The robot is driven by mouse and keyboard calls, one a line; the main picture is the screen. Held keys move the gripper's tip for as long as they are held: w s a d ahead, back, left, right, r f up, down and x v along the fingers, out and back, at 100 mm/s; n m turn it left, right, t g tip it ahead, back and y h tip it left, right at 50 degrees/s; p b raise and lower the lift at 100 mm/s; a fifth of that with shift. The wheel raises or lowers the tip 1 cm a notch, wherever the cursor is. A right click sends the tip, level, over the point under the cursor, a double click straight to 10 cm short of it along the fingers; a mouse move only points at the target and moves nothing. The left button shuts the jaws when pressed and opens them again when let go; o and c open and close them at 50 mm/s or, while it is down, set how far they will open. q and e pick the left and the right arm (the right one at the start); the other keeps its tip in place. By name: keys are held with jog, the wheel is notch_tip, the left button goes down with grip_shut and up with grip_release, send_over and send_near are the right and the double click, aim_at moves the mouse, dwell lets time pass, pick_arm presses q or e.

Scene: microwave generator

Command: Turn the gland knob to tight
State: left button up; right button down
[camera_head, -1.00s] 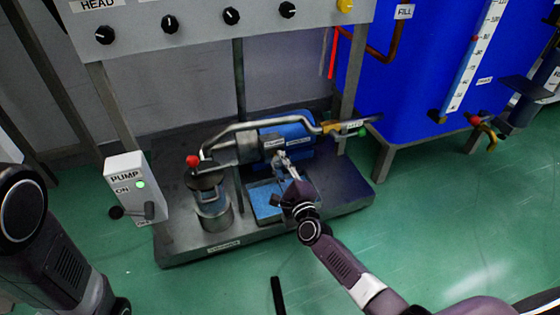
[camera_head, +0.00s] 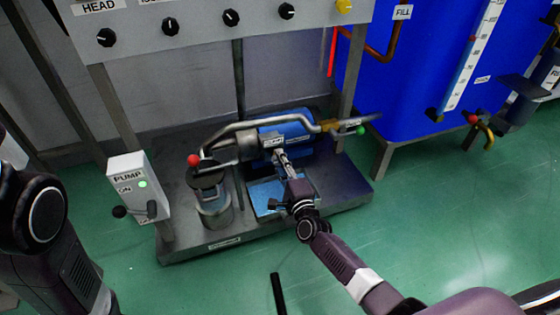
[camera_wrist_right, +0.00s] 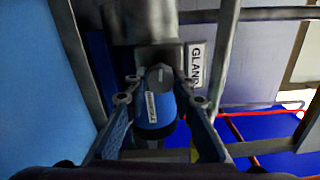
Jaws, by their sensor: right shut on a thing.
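The gland knob (camera_wrist_right: 160,76) is a small grey knob with a pale mark on its face, just left of the white GLAND label (camera_wrist_right: 196,65) in the right wrist view. My right gripper (camera_wrist_right: 158,82) has one fingertip on each side of the knob and is shut on it. In the head view, my right gripper (camera_head: 279,157) reaches the pump's grey housing from the front, and its fingers hide the knob. My left arm shows at the left edge, but its gripper is out of view.
The blue motor (camera_head: 291,142) lies right behind my right gripper. A bent grey pipe (camera_head: 240,126) passes above the pump, with a red ball (camera_head: 193,160) at its left. A PUMP switch box (camera_head: 137,188) stands left. Frame posts and a blue tank (camera_head: 410,75) flank the area.

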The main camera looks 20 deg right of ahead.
jog(key=shift+a, duration=0.1)
jog(key=c, duration=1.6)
grip_release()
jog(key=shift+s, duration=3.75)
